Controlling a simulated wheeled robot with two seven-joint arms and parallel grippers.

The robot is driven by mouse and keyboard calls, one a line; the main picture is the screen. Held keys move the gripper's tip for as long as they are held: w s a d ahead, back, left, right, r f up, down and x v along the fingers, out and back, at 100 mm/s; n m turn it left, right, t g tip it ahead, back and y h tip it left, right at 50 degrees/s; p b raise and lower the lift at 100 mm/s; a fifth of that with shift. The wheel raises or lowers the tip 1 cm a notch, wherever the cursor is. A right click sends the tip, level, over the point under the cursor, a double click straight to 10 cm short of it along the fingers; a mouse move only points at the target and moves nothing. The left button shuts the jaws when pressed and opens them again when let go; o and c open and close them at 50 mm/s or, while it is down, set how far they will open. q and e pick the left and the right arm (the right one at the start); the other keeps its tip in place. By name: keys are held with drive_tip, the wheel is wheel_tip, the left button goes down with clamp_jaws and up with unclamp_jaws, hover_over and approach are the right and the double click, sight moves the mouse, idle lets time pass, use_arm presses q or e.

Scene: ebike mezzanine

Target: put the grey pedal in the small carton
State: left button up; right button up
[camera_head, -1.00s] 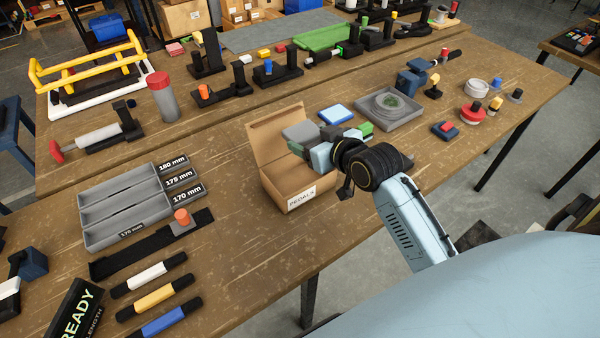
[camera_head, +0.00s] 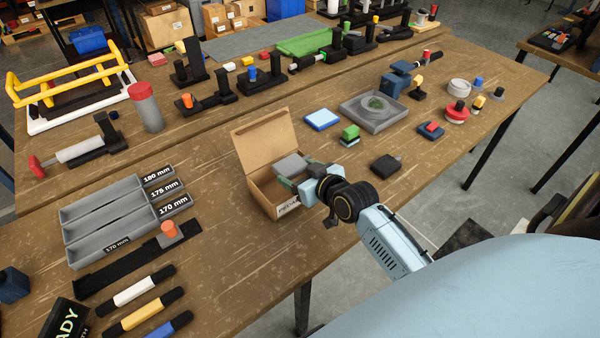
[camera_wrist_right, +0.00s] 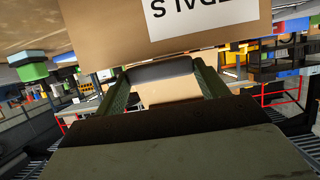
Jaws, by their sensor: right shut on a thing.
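The small carton (camera_head: 259,196) stands open on the bench with its lid raised at the back; its front label is partly covered. My right gripper (camera_head: 293,180) is shut on the grey pedal (camera_head: 291,165) and holds it at the carton's opening, towards the right side. How deep the pedal sits is hard to tell. The right wrist view shows the carton (camera_wrist_right: 110,30) close, with its label upside down, and the two greenish fingers with a dark grey edge between them. My left gripper is not in view.
A green-and-dark block (camera_head: 350,135) and a black block (camera_head: 385,166) lie right of the carton. A grey tray (camera_head: 372,122) and a blue-and-white pad (camera_head: 321,119) are behind them. A grey sectioned tray (camera_head: 85,212) lies left. Bare bench lies in front of the carton.

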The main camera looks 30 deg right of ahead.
drive_tip(key=shift+f, duration=0.35)
drive_tip(key=o, duration=1.1)
drive_tip(key=shift+r, duration=0.35)
drive_tip(key=shift+s+r, duration=0.2)
drive_tip(key=shift+s, duration=0.15)
drive_tip(key=v, duration=1.1)
drive_tip(key=shift+p, duration=0.3)
drive_tip(key=shift+s, duration=0.15)
